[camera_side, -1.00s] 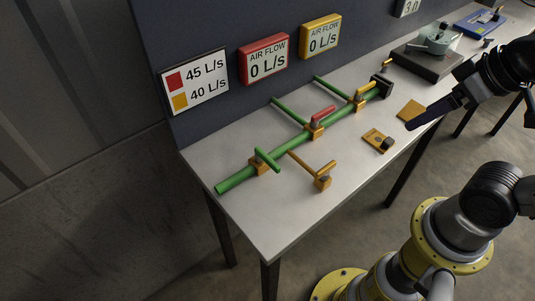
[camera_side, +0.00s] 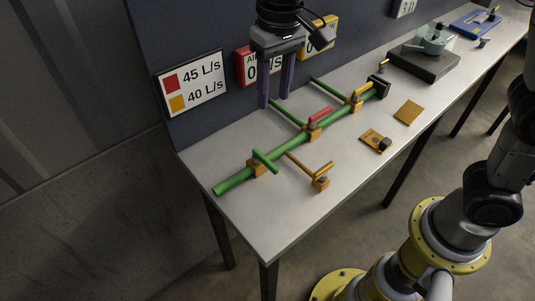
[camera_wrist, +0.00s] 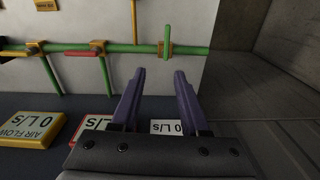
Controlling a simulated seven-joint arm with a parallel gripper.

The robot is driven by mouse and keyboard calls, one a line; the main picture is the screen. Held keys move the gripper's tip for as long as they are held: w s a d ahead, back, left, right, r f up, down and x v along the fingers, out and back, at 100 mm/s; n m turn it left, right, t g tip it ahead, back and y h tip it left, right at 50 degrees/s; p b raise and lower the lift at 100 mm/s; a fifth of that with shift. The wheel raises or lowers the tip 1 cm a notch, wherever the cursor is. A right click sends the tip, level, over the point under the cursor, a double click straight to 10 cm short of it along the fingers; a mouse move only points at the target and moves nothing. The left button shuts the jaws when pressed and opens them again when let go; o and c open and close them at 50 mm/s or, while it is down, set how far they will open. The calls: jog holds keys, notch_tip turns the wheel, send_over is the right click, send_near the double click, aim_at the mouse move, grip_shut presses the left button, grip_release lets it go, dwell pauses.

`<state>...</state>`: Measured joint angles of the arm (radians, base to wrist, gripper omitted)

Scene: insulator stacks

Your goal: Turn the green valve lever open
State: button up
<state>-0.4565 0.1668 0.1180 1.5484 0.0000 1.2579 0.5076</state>
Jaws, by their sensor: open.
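The green valve lever (camera_side: 265,160) sits on an orange valve body (camera_side: 257,168) near the near-left end of a green pipe (camera_side: 235,180). The lever lies crosswise to the pipe. In the wrist view the lever (camera_wrist: 167,35) stands crosswise over the horizontal pipe (camera_wrist: 195,51), beyond the fingertips. My gripper (camera_side: 274,102) points down with its two purple fingers apart and empty. It hangs above the back of the table, on the wall side of the pipe, apart from the lever. The wrist view shows the open fingers (camera_wrist: 160,72) too.
A red lever (camera_side: 321,114) and a yellow lever (camera_side: 363,88) sit farther along the pipe. Green branches (camera_side: 288,113) run toward the wall, and an orange branch (camera_side: 307,163) runs toward the front. Wall signs, including the white flow sign (camera_side: 191,83), stand behind my gripper.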

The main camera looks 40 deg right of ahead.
aim_at(267, 160)
jog(key=shift+n+g, duration=0.3)
jog(key=f, duration=0.5)
jog(key=a+f, duration=0.1)
jog(key=f, duration=0.4)
jog(key=a+f, duration=0.1)
jog(key=f, duration=0.5)
jog(key=shift+s, duration=0.25)
grip_shut()
jog(key=shift+r, duration=0.1)
dwell(0.4)
